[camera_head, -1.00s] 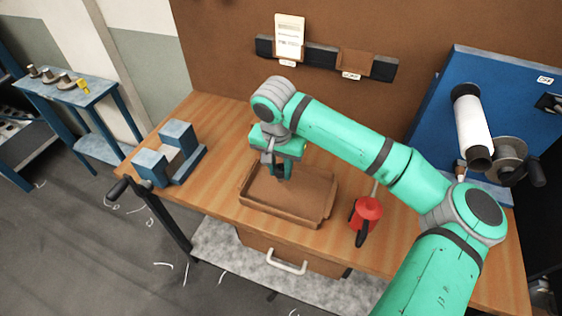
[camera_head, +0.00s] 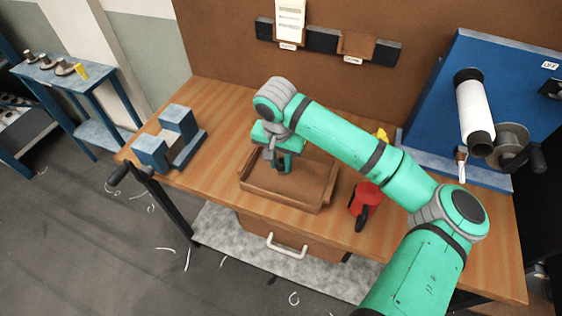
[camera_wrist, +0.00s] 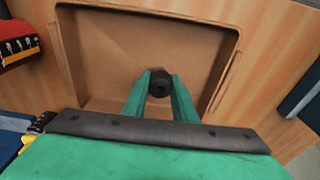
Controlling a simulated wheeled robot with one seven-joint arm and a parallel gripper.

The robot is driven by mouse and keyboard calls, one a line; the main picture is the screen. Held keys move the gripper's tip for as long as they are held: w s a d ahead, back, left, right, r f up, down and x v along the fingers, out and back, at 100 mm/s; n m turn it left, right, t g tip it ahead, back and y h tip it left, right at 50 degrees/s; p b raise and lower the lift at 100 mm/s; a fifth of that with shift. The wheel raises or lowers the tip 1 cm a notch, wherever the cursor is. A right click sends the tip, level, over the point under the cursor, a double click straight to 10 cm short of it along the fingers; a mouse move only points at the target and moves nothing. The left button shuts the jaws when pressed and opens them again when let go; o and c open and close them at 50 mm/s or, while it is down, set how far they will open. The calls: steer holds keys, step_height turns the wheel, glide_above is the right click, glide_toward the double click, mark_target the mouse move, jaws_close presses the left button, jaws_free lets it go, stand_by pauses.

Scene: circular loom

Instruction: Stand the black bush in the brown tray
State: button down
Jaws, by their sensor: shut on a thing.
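The brown tray (camera_head: 318,197) lies on the wooden workbench. It also shows in the wrist view (camera_wrist: 85,40), where its floor spreads out below my gripper. My gripper (camera_head: 281,168) is over the tray's inside. In the wrist view, my gripper (camera_wrist: 161,90) is shut on the black bush (camera_wrist: 160,84), a short dark cylinder with a hole in its end, held between the fingertips. In the head view the bush is a small dark shape at the fingertips. I cannot tell whether its lower end touches the tray floor.
A blue block fixture (camera_head: 172,143) sits at the left of the bench. A blue machine with a white roll (camera_head: 474,112) stands at the right. Bare bench lies between fixture and tray.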

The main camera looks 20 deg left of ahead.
mark_target(279, 165)
steer(key=shift+f, duration=0.3)
steer(key=c, duration=1.4)
jaws_free()
steer(key=shift+o, duration=0.2)
steer(key=r, duration=0.7)
steer(key=s+r, duration=0.1)
steer(key=r, duration=0.2)
steer(key=shift+s+r, duration=0.1)
steer(key=shift+r, duration=0.25)
